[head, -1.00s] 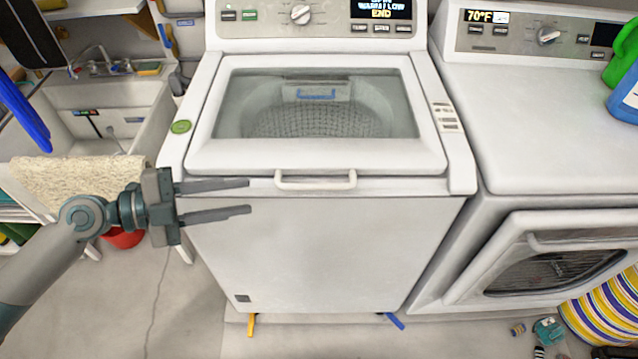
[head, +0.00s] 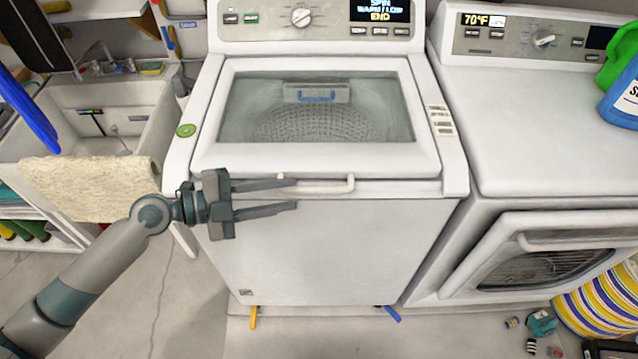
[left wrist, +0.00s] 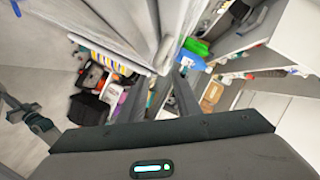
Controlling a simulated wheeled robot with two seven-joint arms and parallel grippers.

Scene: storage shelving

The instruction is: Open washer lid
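The white washer (head: 310,245) stands in the middle of the head view. Its windowed lid (head: 310,160) is down, and the drum shows through the glass. A pale bar handle (head: 338,187) runs along the lid's front edge. My left gripper (head: 295,194) is open, its two fingers apart and pointing right. The upper fingertip overlaps the left end of the handle in the picture; I cannot tell if they touch. The lower finger is below the handle. The left wrist view shows both fingers (left wrist: 170,92) apart. My right gripper does not show in the head view.
A white dryer (head: 560,130) stands close on the right, with green and blue bottles on top. A utility sink (head: 130,110) with a towel (head: 90,187) is at left. A striped basket (head: 602,305) and small items lie on the right floor. A jointed grey part (left wrist: 32,120) shows in the left wrist view.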

